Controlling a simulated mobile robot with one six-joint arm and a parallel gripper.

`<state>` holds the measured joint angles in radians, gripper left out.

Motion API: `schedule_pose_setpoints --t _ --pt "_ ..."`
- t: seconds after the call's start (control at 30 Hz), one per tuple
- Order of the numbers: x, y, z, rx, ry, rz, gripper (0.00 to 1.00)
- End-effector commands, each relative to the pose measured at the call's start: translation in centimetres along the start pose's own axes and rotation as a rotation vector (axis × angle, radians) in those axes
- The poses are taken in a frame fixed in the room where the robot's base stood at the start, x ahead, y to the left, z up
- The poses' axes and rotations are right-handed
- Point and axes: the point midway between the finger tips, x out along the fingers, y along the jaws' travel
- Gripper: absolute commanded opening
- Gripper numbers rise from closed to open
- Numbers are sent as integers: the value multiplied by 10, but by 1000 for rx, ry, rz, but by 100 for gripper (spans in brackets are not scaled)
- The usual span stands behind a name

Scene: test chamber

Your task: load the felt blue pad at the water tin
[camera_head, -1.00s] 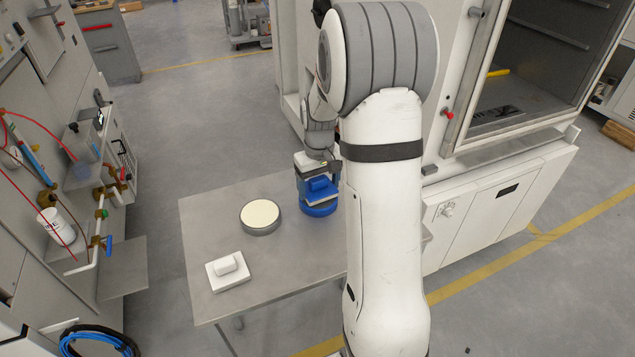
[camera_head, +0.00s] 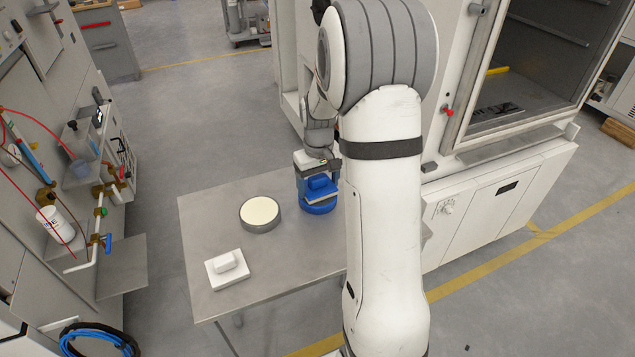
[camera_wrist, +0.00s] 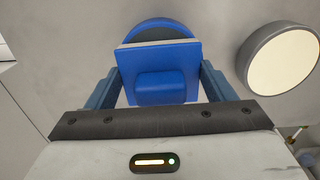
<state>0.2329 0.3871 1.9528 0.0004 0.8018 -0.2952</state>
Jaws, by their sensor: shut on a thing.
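The blue pad (camera_head: 321,186) is a square blue block with a raised grip and a pale felt layer underneath. My gripper (camera_wrist: 157,87) is shut on it, with a finger at each side in the wrist view. The pad (camera_wrist: 160,62) looks tilted. The round blue tin (camera_head: 318,208) stands on the table, and its rim (camera_wrist: 158,27) shows beyond the pad in the wrist view. The pad is over or at the tin. I cannot tell whether the felt touches what is inside, as the pad hides most of the tin's opening.
A round grey tin with a cream top (camera_head: 261,214) stands left of the blue tin. A white pad with a grip (camera_head: 227,268) lies near the front left of the metal table (camera_head: 210,220). A white cabinet (camera_head: 500,195) stands to the right.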

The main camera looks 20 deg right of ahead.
Motion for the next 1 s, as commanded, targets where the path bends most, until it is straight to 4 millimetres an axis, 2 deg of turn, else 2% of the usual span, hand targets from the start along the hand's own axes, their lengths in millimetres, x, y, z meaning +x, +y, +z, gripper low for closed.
schedule_pose_setpoints --t 1.0 --pt "8 -1 0 -2 0 0 58"
